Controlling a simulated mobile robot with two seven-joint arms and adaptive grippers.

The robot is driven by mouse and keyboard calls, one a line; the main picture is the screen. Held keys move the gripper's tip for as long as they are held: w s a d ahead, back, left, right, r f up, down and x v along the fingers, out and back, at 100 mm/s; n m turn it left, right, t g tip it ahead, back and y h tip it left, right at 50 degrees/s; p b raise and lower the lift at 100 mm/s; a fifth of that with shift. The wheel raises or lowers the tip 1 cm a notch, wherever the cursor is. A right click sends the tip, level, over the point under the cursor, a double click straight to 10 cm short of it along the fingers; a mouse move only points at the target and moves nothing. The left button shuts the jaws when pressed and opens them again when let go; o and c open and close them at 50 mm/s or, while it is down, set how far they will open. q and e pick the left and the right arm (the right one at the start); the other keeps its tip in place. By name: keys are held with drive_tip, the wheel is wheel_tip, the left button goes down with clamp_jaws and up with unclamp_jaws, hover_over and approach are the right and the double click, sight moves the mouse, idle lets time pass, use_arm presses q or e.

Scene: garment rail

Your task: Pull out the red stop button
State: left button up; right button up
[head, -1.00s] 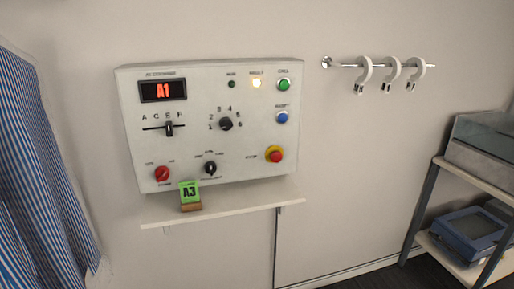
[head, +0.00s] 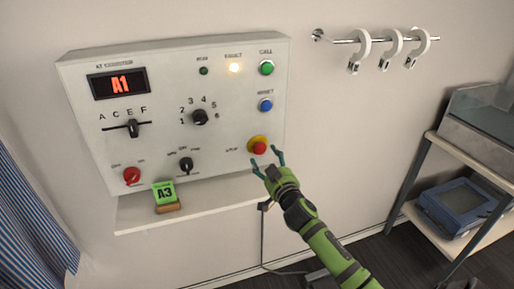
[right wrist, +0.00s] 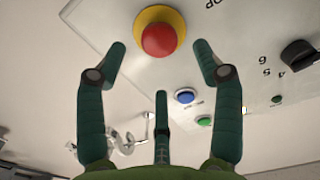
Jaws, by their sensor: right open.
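The red stop button (head: 260,148) sits on a yellow collar at the lower right of the white control panel (head: 225,135). It also shows in the right wrist view (right wrist: 159,40), at the top centre. My right gripper (head: 268,165) is open and empty, just in front of and below the button in the head view. In the right wrist view its fingers (right wrist: 160,62) are spread to either side below the button, with no visible contact. My left gripper is not in view.
A small shelf (head: 225,195) under the panel holds a green A3 card (head: 165,193) on a wooden block. The blue button (head: 266,105) and green button (head: 267,67) are above the stop button. A hook rail (head: 375,40) and a rack (head: 425,165) stand to the right.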

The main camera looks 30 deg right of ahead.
sight(261, 151)
drive_tip(key=x, duration=0.5)
drive_tip(key=shift+w+p, duration=0.35)
drive_tip(key=shift+p, duration=0.05)
